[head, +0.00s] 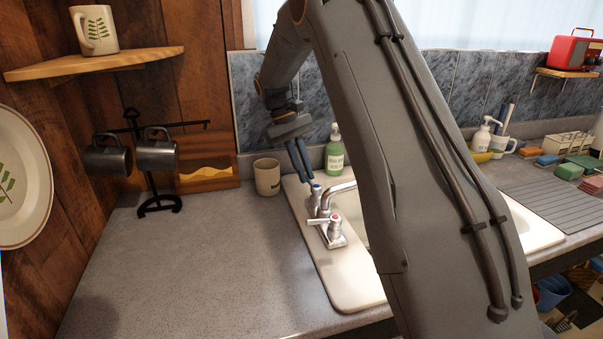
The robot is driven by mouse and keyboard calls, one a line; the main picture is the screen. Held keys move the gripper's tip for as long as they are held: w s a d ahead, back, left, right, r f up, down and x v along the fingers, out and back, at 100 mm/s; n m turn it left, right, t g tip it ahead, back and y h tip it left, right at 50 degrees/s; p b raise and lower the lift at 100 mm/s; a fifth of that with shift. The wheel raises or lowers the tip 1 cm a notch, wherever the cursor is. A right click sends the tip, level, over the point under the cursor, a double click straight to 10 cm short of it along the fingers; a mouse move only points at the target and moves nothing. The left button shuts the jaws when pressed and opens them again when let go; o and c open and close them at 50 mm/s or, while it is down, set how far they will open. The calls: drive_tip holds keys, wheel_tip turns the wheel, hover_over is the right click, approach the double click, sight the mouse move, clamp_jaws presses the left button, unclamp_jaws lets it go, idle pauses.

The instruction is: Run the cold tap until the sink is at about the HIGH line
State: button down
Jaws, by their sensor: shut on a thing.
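The cold tap (315,195), a chrome tap with a blue cap, stands at the back left of the sink fittings. My gripper (308,177) reaches down from above and is shut on its handle. The hot tap (335,228), with a red cap, stands nearer me. The chrome spout (342,187) reaches right between them and passes behind my arm. The white sink (350,288) is set in the counter. My arm hides most of its basin, so the water level, any running water and the HIGH line cannot be seen.
A beige cup (267,177) and a green soap bottle (335,152) stand behind the taps. A mug stand (152,180) with dark mugs is at left. A grey drying mat (565,205) lies at right. The left counter (200,270) is clear.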

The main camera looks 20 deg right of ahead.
drive_tip(key=shift+d+m, duration=0.2)
drive_tip(key=shift+m, duration=0.1)
idle(0.4)
drive_tip(key=c, duration=1.8)
unclamp_jaws()
drive_tip(key=shift+b+v, duration=1.35)
drive_tip(key=shift+v, duration=2.65)
drive_tip(key=shift+w+d, duration=0.1)
